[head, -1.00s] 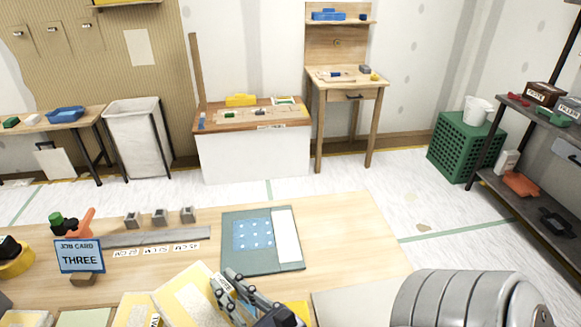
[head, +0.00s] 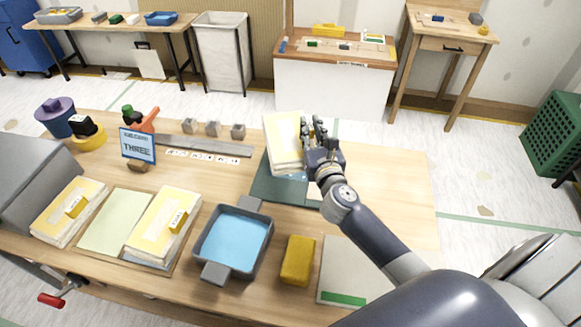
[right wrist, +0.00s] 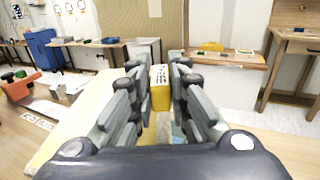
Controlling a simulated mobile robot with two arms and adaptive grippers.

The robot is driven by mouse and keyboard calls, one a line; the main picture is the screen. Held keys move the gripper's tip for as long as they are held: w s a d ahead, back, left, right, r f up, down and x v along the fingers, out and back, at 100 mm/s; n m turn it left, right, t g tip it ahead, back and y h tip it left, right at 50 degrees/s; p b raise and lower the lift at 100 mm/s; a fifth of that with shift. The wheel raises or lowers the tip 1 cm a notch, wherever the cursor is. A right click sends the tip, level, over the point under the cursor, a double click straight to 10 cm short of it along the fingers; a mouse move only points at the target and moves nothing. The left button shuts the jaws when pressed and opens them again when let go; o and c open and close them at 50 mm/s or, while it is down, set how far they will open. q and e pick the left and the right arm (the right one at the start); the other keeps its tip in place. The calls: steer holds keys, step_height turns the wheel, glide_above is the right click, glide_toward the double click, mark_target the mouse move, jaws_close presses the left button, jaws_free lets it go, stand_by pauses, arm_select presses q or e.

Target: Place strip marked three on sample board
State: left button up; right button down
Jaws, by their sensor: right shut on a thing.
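My right gripper (head: 314,134) is shut on a cream-yellow strip (head: 283,143) and holds it over the far left part of the green sample board (head: 277,188). A blue job card (head: 137,147) reads THREE. My left gripper is not in view.
Two other tagged strips, left (head: 70,210) and right (head: 162,225), flank a bare pale green mat (head: 113,222). A grey tray with blue inside (head: 233,240), a yellow block (head: 297,260) and a white sheet (head: 345,270) lie nearer. A grey ruler (head: 205,145) lies left of the board.

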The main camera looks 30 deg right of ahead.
step_height(320, 180, down, 6)
steer(key=shift+w+d+r+b, duration=0.15)
steer(key=shift+r+b, duration=0.1)
steer(key=shift+b, duration=1)
steer(key=shift+f+b, duration=1.05)
steer(key=shift+f, duration=1.05)
steer(key=shift+f, duration=0.15)
steer(key=c, duration=1.5)
jaws_free()
steer(key=shift+c, duration=0.2)
